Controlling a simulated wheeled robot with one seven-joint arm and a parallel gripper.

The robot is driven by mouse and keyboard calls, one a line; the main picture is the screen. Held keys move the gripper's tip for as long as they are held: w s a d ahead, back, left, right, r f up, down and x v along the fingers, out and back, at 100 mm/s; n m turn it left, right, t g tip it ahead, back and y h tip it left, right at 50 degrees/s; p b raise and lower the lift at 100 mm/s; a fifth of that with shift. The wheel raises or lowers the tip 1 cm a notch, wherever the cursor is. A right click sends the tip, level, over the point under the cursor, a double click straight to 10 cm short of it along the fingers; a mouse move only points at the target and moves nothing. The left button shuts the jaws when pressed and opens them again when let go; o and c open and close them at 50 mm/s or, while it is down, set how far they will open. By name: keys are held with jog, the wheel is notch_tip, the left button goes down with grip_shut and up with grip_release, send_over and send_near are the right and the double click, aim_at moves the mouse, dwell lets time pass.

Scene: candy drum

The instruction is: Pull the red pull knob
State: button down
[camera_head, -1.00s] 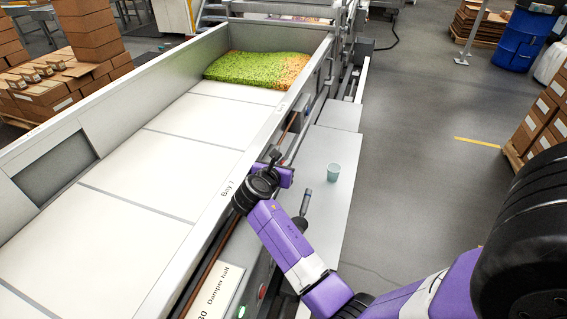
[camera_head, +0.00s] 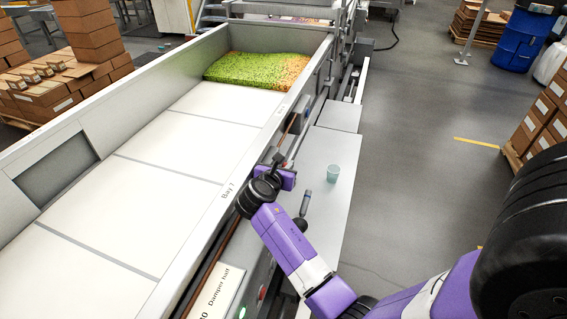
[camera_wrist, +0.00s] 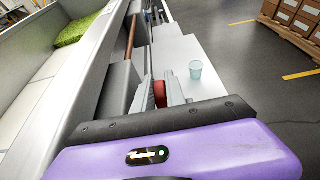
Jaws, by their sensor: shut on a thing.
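The red pull knob (camera_wrist: 160,95) shows in the wrist view, between the two grey fingers of my gripper (camera_wrist: 161,92). The fingers are shut on it, one on each side. Part of the knob is hidden by the fingers and the dark front edge of my gripper. In the head view, my gripper (camera_head: 280,165) is beside the outer wall of the long trough. The knob cannot be made out there.
The long trough (camera_head: 130,98) has pale panels, with green and orange candy (camera_head: 255,70) at its far end. A grey ledge (camera_head: 322,215) runs beside it, carrying a pale green cup (camera_head: 333,173). A brown rod (camera_wrist: 131,35) runs along the trough. Open floor lies right.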

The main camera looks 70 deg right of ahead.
jog(key=shift+s+f+p, duration=0.15)
jog(key=shift+s+p, duration=0.55)
jog(key=shift+s, duration=0.45)
jog(key=c, duration=1.6)
grip_release()
jog(key=shift+c, duration=0.2)
jog(key=v, duration=0.7)
jog(key=shift+a+r, duration=0.3)
